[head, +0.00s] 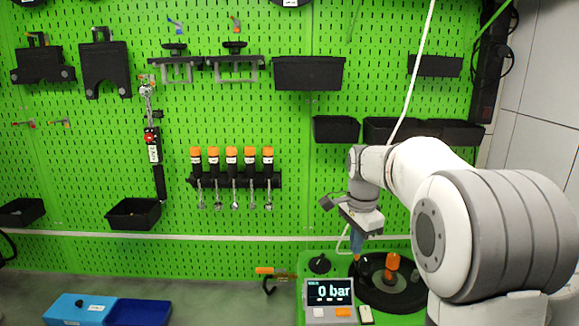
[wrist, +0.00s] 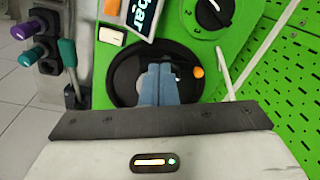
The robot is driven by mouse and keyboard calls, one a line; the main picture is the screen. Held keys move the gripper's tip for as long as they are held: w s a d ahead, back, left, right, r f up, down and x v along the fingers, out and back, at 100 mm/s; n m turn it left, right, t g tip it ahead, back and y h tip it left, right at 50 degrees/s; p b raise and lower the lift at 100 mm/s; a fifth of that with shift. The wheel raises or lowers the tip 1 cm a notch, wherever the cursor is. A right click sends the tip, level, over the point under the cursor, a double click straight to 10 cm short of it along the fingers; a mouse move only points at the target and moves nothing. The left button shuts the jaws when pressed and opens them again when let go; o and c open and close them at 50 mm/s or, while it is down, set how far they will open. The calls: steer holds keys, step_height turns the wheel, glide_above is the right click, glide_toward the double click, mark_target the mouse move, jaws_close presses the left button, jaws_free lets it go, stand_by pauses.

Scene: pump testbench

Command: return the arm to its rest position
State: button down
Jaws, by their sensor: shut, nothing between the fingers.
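My gripper (head: 357,243) points down above the black round part (head: 400,291) of the green pump bench (head: 318,256). Its blue fingers (wrist: 158,84) are together with nothing between them. In the wrist view they lie in front of the black round part (wrist: 127,78). I cannot tell the exact gap between the fingertips and that part. My white arm reaches in from the right in the head view and hides part of the bench.
A display reading 0 bar (head: 330,292) and an orange knob (head: 392,262) stand close to the gripper. A white hose (head: 411,85) hangs behind the arm. Black bins (head: 388,130) jut from the green pegboard (head: 300,200). A blue box (head: 78,309) sits on the table.

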steer(key=s+f+n+t+b, duration=0.1)
steer(key=s+n, duration=0.3)
steer(key=s, duration=0.5)
steer(key=s+f+n+b, duration=0.1)
steer(key=s+f+n, duration=0.3)
steer(key=s, duration=0.5)
steer(key=s+f+n+t+b, duration=0.1)
steer(key=s+f+n, duration=0.1)
steer(key=s+n, duration=0.3)
steer(key=shift+s+a+f+n+t+b, duration=0.25)
steer(key=shift+s+a+n+t+b, duration=0.15)
steer(key=shift+s, duration=1.85)
